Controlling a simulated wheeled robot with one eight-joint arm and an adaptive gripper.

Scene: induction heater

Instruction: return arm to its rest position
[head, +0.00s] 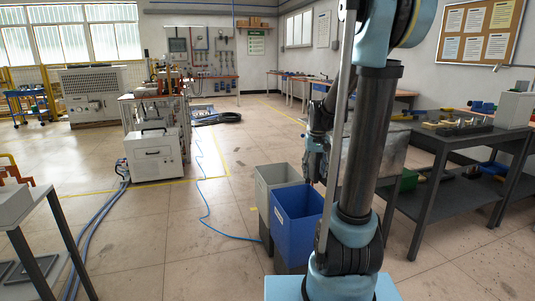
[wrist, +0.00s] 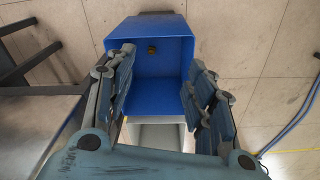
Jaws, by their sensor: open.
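My arm stands at the right of the head view, bent, with my gripper (head: 316,172) hanging down beside its column. The gripper is over the blue bin (head: 296,218). In the wrist view my gripper (wrist: 162,62) has its two fingers spread wide with nothing between them. The blue bin (wrist: 150,97) lies open below the fingers. A small brownish thing (wrist: 152,49) is inside the bin near its far wall; I cannot tell its exact shape.
A grey bin (head: 273,177) stands just behind the blue one. A dark workbench (head: 452,139) with parts on it is close on the right. A white machine (head: 154,155) with blue hoses stands at left. A grey table (head: 15,207) is at near left.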

